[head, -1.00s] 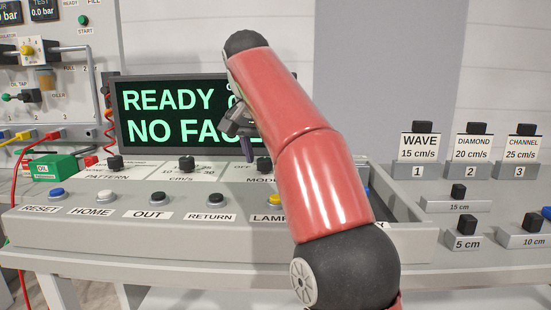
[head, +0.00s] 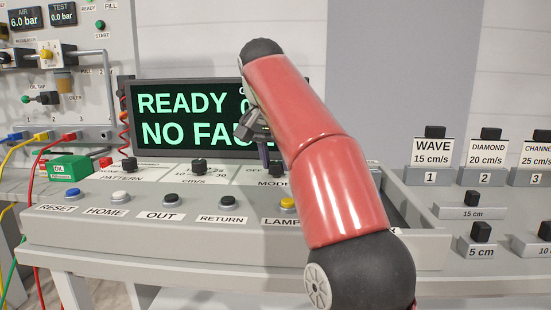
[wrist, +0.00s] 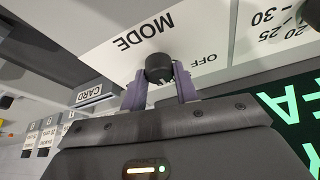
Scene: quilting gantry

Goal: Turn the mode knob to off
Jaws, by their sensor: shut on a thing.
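The black round mode knob (wrist: 158,67) stands on the white panel strip between the words MODE and OFF in the wrist view. My gripper (wrist: 158,88) has its two purple fingers on either side of it and is shut on it. I cannot tell where the knob's pointer aims. In the head view my gripper (head: 262,150) reaches down to the console at the MODE label (head: 270,183), with the red arm covering much of that area. The dark knob (head: 275,168) shows only in part there.
Other black knobs (head: 199,166) and (head: 129,166) sit to the left. A row of push buttons, including a yellow one (head: 288,203), runs along the console front. The display (head: 190,118) stands behind, reading READY. Labelled blocks (head: 433,150) stand to the right.

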